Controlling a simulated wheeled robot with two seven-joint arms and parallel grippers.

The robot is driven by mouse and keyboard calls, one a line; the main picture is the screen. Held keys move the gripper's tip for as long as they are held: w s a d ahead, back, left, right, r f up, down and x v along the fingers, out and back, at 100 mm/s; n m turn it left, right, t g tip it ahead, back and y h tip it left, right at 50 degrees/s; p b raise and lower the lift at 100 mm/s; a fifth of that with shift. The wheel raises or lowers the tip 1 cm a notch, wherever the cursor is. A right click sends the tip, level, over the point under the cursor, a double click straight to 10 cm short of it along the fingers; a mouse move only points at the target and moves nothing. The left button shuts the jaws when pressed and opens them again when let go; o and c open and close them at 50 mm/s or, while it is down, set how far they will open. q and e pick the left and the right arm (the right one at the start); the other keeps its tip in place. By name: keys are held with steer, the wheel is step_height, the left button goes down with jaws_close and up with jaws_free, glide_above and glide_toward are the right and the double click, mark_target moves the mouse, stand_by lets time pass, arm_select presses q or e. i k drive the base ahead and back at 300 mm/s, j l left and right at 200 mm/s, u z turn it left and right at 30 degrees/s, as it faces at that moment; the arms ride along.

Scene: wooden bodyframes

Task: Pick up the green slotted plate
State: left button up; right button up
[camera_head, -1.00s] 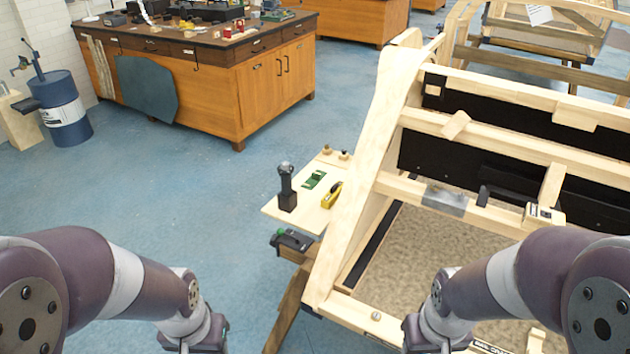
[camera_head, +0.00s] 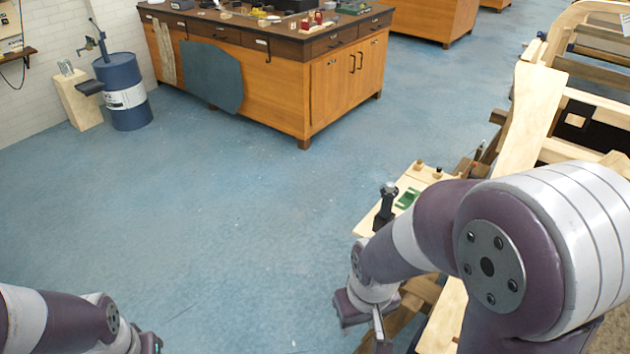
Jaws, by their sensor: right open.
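The green slotted plate (camera_head: 407,198) lies on a small pale wooden shelf (camera_head: 366,226) beside the wooden frame, partly behind my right arm. A dark upright tool (camera_head: 385,208) stands just left of the plate on the same shelf. My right gripper (camera_head: 378,328) is open and points down, in front of and below the shelf in the picture, apart from the plate. I see nothing in it. My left gripper (camera_head: 150,343) is barely in view at the bottom left edge, far from the plate, and its fingers are cut off.
The wooden bodyframe (camera_head: 530,110) stands at the right, partly hidden by my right arm. A wooden workbench (camera_head: 340,90) stands at the back. A blue barrel (camera_head: 123,85) stands by the wall at the left. The blue floor between them is clear.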

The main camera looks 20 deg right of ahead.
mark_target(408, 198)
steer(key=i+j+u, duration=0.35)
steer(key=i+j, duration=0.15)
steer(key=i, duration=0.35)
steer(key=i+j+u, duration=0.2)
steer(key=i, duration=0.25)
steer(key=i+l+z, duration=0.2)
steer(key=z, duration=0.2)
steer(key=i+z, duration=0.85)
steer(key=i+j+z, duration=0.1)
steer(key=i+z, duration=0.15)
steer(key=z, duration=0.15)
steer(key=i+j+z, duration=0.2)
steer(key=z, duration=0.25)
steer(key=i+l+z, duration=0.15)
steer(key=z, duration=0.35)
steer(key=i+z, duration=0.35)
steer(key=z, duration=0.15)
steer(key=i+z, duration=0.25)
steer(key=z, duration=0.25)
steer(key=i+j+z, duration=0.2)
steer(key=z, duration=0.3)
steer(key=i+j+z, duration=0.25)
steer(key=z, duration=0.25)
